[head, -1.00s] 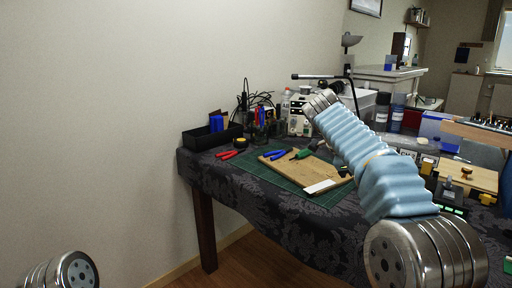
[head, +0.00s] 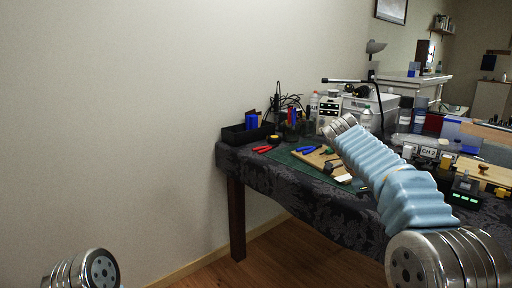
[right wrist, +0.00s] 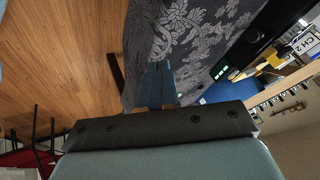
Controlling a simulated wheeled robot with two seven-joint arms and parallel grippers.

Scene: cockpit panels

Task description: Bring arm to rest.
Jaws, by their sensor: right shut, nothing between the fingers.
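My right arm (head: 392,175), in a pale blue ribbed sleeve with metal joints, reaches up in front of the table in the head view. Its gripper does not show there. In the right wrist view my right gripper (right wrist: 157,88) is shut and empty, its fingers close together beyond a dark bar. Behind it are the patterned dark tablecloth and the wood floor. Of my left arm only a metal joint (head: 88,270) shows at the bottom left of the head view; the left gripper is out of view.
The table with a dark patterned cloth (head: 290,192) bears a green mat, a wooden board (head: 312,161), red pliers (head: 263,149), a black bin (head: 246,134) and several bottles and devices. The wall (head: 120,120) fills the left. Floor (head: 265,250) is clear before the table.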

